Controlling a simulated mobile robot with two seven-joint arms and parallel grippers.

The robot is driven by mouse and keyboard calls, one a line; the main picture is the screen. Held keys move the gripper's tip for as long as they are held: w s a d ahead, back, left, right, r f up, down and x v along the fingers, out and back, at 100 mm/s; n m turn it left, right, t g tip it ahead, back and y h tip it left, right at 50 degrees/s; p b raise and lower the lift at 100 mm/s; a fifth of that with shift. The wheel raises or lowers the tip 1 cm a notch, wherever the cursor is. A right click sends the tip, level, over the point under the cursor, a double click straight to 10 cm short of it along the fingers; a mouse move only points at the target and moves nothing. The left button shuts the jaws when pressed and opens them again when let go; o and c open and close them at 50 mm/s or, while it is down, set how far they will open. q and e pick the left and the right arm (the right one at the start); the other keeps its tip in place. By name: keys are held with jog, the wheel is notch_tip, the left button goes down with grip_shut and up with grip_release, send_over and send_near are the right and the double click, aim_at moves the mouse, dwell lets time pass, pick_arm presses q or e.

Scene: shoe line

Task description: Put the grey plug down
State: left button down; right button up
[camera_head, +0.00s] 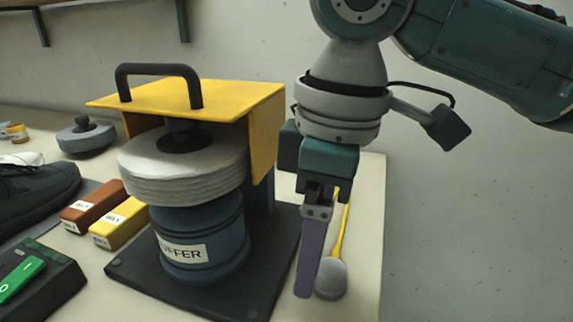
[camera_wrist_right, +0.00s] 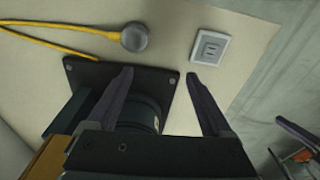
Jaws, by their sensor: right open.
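The grey plug (camera_head: 331,279) is a round-ended grey piece on a yellow cord (camera_head: 343,222). It lies on the pale bench to the right of the buffer's dark base plate, and it also shows in the right wrist view (camera_wrist_right: 134,37). My right gripper (camera_head: 306,291) points down just left of the plug in the head view, with one finger hiding the other. In the right wrist view its two fingers (camera_wrist_right: 160,76) are apart with nothing between them, and the plug lies clear beyond them.
The buffer (camera_head: 205,240) stands on a dark plate (camera_head: 130,270) under a yellow guard (camera_head: 180,97). Wax bars (camera_head: 118,228), a dark shoe (camera_head: 35,195) and a green-switch box (camera_head: 45,285) are at left. The bench edge is right of the plug.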

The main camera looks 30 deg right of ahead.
jog(key=s+a+f, duration=0.1)
jog(key=s+a, duration=0.1)
jog(key=s+a+f+m+t+y, duration=0.1)
jog(key=s+a+f, duration=0.1)
jog(key=s+a+f+y, duration=0.1)
jog(key=s+a, duration=0.1)
jog(key=a, duration=0.1)
jog(key=shift+f+t, duration=0.4)
jog(key=s+d+m, duration=0.1)
jog(key=s+d+f+m+t, duration=0.1)
jog(key=s+m, duration=0.1)
jog(key=shift+s+d, duration=0.1)
jog(key=shift+s, duration=0.15)
jog(key=s+d+f+m+h, duration=0.1)
jog(key=s+d+m+h, duration=0.1)
jog(key=s+d, duration=0.3)
jog(key=shift+d+m+h, duration=0.3)
jog(key=shift+d+m, duration=0.2)
jog(key=shift+d, duration=0.05)
jog(key=shift+r, duration=0.15)
notch_tip(320, 180, up, 51)
jog(key=p, duration=5.1)
jog(key=shift+f, duration=0.2)
jog(key=shift+w, duration=0.1)
jog(key=shift+c, duration=0.3)
